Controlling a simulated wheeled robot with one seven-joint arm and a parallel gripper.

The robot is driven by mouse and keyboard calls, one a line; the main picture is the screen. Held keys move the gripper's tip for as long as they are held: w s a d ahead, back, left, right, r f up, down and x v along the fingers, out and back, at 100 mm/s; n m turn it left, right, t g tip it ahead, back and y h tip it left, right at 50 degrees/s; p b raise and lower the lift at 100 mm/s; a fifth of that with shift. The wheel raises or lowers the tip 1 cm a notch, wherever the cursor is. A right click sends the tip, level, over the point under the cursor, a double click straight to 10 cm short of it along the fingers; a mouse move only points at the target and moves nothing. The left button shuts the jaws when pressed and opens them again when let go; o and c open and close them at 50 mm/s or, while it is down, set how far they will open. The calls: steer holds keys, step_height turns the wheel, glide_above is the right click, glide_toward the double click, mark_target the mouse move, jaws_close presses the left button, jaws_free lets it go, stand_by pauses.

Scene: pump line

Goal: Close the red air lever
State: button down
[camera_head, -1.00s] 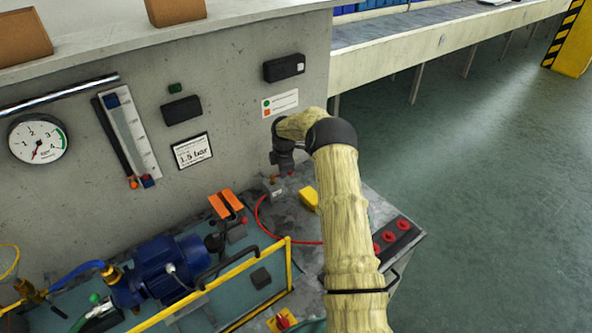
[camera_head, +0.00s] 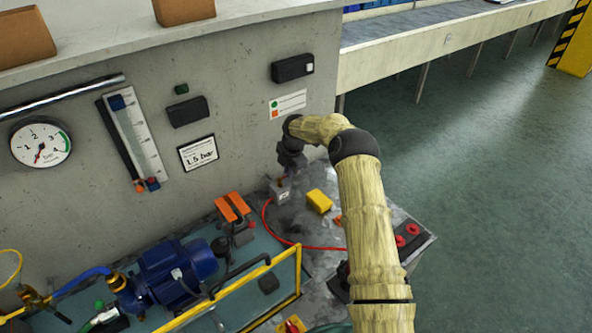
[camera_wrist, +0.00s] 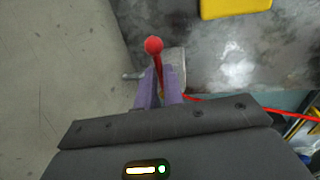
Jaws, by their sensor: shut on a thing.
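The red air lever (camera_wrist: 155,58) shows in the wrist view as a red rod with a round ball end. My gripper (camera_wrist: 158,88), with purple fingers, is shut on the rod, and the ball sticks out beyond the fingertips. A grey metal block (camera_wrist: 176,65) sits behind the lever and is partly hidden by the fingers. In the head view my gripper (camera_head: 287,178) points down at this small grey block (camera_head: 280,190) by the wall. The lever itself is too small and covered to make out there.
A yellow block (camera_head: 319,201) stands right of the grey block, and a red hose (camera_head: 290,240) curves in front. The concrete wall (camera_head: 240,110) is close behind my gripper. A blue motor pump (camera_head: 175,268) and a yellow rail (camera_head: 240,282) lie at the front left.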

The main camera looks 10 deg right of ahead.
steer(key=shift+w+r, duration=0.1)
steer(key=c, duration=1.5)
jaws_free()
steer(key=s+r+b, duration=0.1)
steer(key=r, duration=0.4)
steer(key=s+d+r, duration=0.1)
steer(key=r, duration=0.5)
steer(key=s+r+b, duration=0.1)
steer(key=r, duration=0.5)
steer(key=shift+d+b, duration=0.25)
steer(key=shift+b, duration=0.05)
